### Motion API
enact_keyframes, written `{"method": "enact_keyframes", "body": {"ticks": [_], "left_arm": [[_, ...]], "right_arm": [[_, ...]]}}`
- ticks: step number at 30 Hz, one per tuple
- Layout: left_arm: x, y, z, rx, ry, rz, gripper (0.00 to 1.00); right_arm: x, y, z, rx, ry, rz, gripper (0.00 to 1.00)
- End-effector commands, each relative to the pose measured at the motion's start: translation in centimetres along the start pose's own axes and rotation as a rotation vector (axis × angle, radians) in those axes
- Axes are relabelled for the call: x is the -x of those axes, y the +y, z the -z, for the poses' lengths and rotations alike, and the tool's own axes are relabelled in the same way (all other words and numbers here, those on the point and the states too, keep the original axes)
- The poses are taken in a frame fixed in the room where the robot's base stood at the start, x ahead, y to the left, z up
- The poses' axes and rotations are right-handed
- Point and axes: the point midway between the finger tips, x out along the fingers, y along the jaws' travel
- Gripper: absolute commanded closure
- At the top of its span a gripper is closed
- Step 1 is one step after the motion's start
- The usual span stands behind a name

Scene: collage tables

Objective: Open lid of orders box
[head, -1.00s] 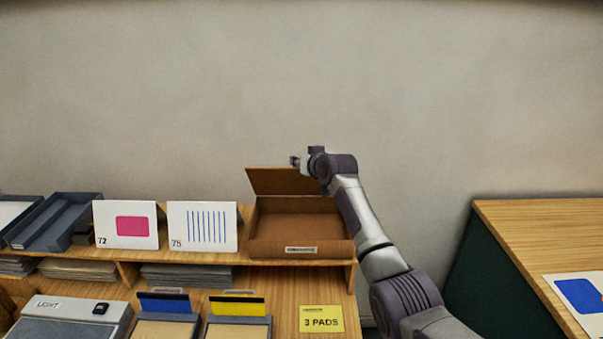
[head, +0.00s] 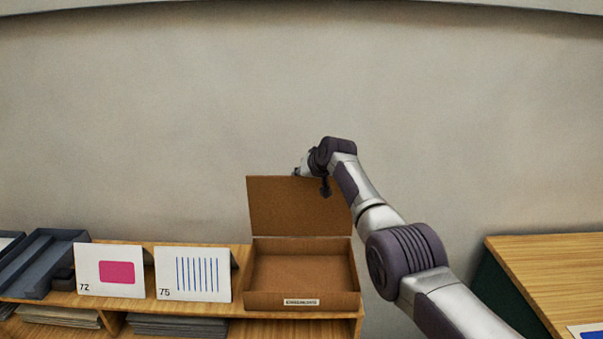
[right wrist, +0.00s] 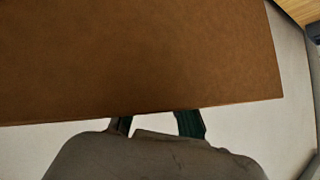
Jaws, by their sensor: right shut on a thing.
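The orders box (head: 262,300) is a brown cardboard box on the wooden shelf, with a small white label on its front. Its lid (head: 285,208) stands raised, close to upright, at the back, and the inside of the box looks empty. My right gripper (head: 299,171) is at the top edge of the lid and is shut on it. In the right wrist view the lid (right wrist: 140,55) fills the upper part, and the fingers of my right gripper (right wrist: 160,122) show at its edge, partly hidden. My left gripper is not in view.
Two white cards, one with a pink shape (head: 110,285) and one with blue stripes (head: 193,290), stand left of the box. Dark trays (head: 45,262) lie further left. A wooden table (head: 550,265) is at the right. The wall behind is bare.

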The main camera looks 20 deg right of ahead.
Motion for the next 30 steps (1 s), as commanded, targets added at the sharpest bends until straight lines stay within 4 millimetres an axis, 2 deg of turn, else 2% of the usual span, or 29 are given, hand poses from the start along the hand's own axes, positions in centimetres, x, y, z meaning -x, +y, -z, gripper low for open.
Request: {"method": "enact_keyframes", "body": {"ticks": [1, 16, 17, 21, 22, 30], "left_arm": [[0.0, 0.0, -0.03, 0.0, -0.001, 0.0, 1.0], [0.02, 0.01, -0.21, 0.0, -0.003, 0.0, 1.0], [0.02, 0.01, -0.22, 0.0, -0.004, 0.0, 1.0], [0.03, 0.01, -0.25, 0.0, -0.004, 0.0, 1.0], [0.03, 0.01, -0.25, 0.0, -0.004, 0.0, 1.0], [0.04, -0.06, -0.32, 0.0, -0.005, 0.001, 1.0]], "right_arm": [[-0.83, 0.56, -1.82, -0.007, -0.044, -0.009, 1.0], [-0.87, 0.57, -2.01, -0.01, -0.057, -0.009, 1.0], [-0.87, 0.57, -2.01, -0.01, -0.057, -0.01, 0.76], [-0.87, 0.58, -2.0, -0.009, -0.057, -0.01, 0.53], [-0.87, 0.57, -2.0, -0.009, -0.057, -0.009, 0.49], [-0.87, 0.5, -1.99, -0.009, -0.056, -0.008, 0.49]]}}
